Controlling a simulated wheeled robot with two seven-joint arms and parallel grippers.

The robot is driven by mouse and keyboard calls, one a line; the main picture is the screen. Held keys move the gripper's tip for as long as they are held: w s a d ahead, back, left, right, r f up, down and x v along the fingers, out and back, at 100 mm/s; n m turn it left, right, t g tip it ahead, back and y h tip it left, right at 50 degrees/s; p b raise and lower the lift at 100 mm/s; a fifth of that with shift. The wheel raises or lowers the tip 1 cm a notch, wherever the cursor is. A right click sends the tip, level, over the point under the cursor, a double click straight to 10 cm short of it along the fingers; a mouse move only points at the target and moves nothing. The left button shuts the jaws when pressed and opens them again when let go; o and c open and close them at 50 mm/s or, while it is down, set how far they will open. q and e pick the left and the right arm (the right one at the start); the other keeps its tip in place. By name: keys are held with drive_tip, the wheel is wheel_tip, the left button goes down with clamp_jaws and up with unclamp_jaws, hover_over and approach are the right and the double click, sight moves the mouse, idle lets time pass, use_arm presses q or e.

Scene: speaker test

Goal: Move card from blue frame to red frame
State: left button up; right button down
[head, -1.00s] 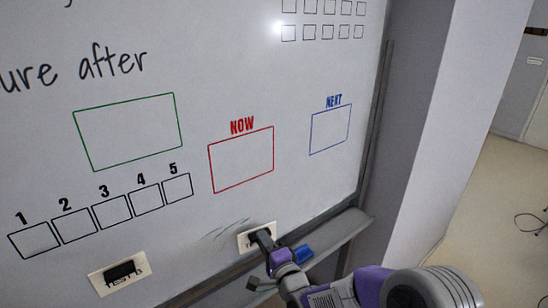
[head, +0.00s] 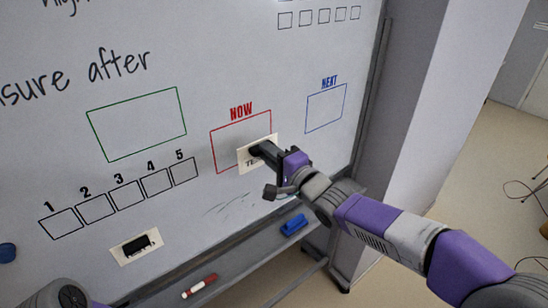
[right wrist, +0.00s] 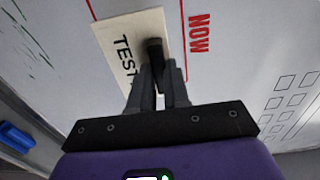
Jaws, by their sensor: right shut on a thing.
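My right gripper (head: 264,151) is shut on the black handle of a white card (head: 245,158). In the head view, the card overlaps the lower right part of the red frame (head: 229,138) under "NOW". The right wrist view shows the card (right wrist: 115,42) with "TEST" printed on it, the fingers (right wrist: 157,78) on its handle, and part of the red frame beside it. I cannot tell whether the card touches the board. The blue frame (head: 326,109) under "NEXT" is empty, up and to the right. My left gripper is not in view.
Another white card (head: 122,253) with a black handle is on the board at lower left. The tray below holds a red-and-white marker (head: 200,286) and a blue eraser (head: 293,225). A green frame (head: 138,125) and numbered boxes are empty. A pillar stands right of the board.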

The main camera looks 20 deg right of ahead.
sight(256, 143)
drive_tip(key=shift+x, duration=2.8)
drive_tip(key=shift+w+a, duration=0.15)
drive_tip(key=shift+w, duration=0.25)
drive_tip(key=c, duration=0.6)
unclamp_jaws()
drive_tip(key=shift+s, duration=0.15)
